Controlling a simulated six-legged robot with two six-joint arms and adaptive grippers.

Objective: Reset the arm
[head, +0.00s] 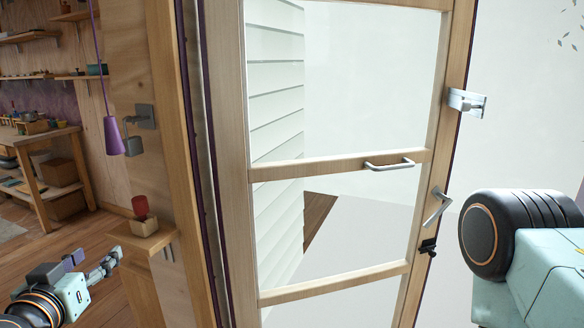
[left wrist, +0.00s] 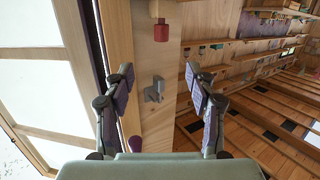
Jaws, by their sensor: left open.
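My left gripper (head: 108,264) is at the lower left of the head view, in front of the wooden floor. In the left wrist view its two fingers (left wrist: 159,76) are spread apart with nothing between them. Behind the gap is the wooden post with a grey metal bracket (left wrist: 153,90). My right arm (head: 535,255) shows as a teal link and a black joint at the lower right of the head view. Its gripper is outside the picture.
A wood-framed glass door (head: 345,165) with a bar handle (head: 390,165) and lever (head: 437,206) fills the middle. A small ledge (head: 143,237) bears a red cup-like object (head: 140,207). A purple lamp (head: 113,136) hangs left.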

